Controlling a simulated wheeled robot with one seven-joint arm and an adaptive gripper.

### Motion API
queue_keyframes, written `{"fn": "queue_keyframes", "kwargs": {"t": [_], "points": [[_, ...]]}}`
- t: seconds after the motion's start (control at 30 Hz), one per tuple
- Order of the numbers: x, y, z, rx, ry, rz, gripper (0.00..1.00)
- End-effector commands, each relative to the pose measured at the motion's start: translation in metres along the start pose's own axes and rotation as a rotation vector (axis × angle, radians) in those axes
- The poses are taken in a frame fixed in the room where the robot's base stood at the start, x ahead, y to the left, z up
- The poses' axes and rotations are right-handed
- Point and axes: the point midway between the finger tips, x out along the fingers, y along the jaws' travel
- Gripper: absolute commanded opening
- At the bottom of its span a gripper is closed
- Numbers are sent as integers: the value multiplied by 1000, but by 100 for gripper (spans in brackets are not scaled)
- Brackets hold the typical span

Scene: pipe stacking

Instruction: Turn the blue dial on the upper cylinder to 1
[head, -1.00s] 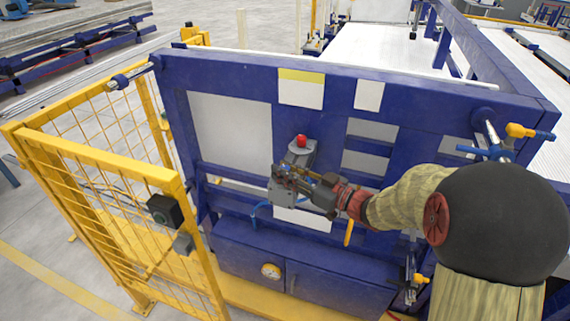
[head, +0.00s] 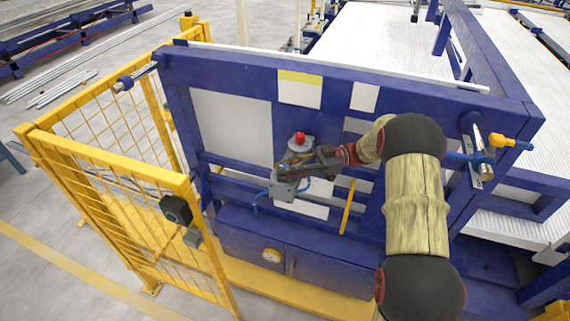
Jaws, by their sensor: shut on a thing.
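A grey unit with a red button (head: 299,138) on top is mounted on the blue panel, left of the middle. My gripper (head: 284,169) is at the front of this unit, reaching in from the right. Its jaws are closed around a small blue part, which looks like the blue dial; the fingers hide most of it. The dial's marks and number are too small to read. A metal cylinder (head: 477,135) with blue and yellow handles sits apart at the panel's upper right.
A yellow mesh fence (head: 120,205) stands left of the panel. A blue cabinet with a round gauge (head: 271,255) is below. A yellow bar (head: 347,207) is right of the unit. White labels (head: 300,89) are above it.

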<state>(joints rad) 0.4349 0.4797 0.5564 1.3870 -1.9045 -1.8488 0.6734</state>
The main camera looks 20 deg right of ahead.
Motion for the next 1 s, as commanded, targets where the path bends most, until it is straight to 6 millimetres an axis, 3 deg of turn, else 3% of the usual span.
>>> {"fn": "queue_keyframes", "kwargs": {"t": [0.33,0.9,0.93,1.0], "points": [[1,2,-5,-8,1,-148,0],[1,2,-5,-10,2,-176,0],[1,2,-5,-10,2,-176,24],[1,2,-5,-9,2,-176,28]]}}
